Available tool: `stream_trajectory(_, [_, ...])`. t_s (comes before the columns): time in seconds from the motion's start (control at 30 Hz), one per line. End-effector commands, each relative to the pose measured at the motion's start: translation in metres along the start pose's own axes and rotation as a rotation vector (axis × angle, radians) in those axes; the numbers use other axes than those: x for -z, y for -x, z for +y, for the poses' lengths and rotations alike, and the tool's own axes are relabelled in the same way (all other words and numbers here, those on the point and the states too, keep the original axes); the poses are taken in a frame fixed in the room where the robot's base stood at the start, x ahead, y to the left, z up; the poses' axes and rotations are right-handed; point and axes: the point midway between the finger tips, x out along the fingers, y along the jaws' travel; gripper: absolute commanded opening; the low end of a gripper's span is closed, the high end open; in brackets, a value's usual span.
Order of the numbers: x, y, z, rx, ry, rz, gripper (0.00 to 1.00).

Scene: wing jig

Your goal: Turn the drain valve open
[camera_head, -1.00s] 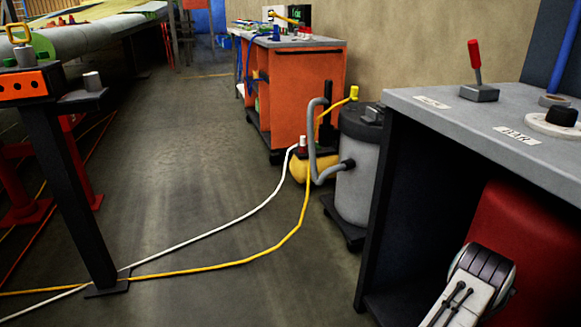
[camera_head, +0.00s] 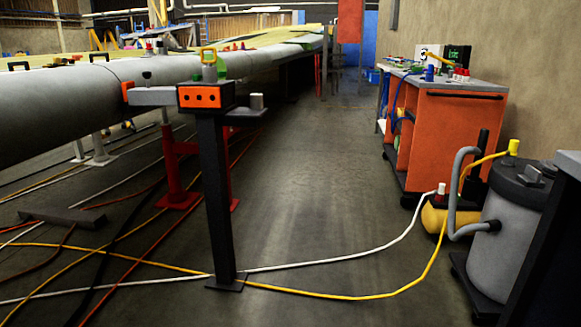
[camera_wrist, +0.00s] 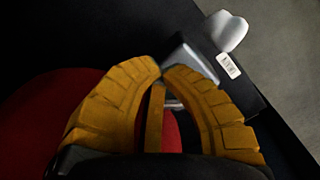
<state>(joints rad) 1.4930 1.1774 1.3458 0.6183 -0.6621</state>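The drain valve cannot be made out in either current view. In the head view, only the corner of the grey bench (camera_head: 570,163) shows at the right edge. In the wrist view, my gripper (camera_wrist: 161,70) has two ridged yellow-brown fingers whose tips nearly meet. Nothing is seen held between them. A pale rounded object (camera_wrist: 227,30) and a small white label (camera_wrist: 228,66) are beyond the fingers at upper right; the label is too small to read. A red surface (camera_wrist: 50,110) lies behind the fingers at left.
A grey canister (camera_head: 497,235) and a yellow tank (camera_head: 433,219) stand at right, near an orange cart (camera_head: 440,140). White and yellow hoses cross the floor. A dark post (camera_head: 217,200) with an orange block stands left of the clear aisle (camera_head: 300,190). The long grey wing (camera_head: 60,105) is at left.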

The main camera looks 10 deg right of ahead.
Motion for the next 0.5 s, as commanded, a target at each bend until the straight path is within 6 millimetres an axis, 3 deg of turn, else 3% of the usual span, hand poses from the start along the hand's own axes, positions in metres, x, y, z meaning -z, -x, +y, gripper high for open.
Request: stream_trajectory(0.5, [-0.0041,0.0002,0.0019,0.0,-0.001,0.0,0.0])
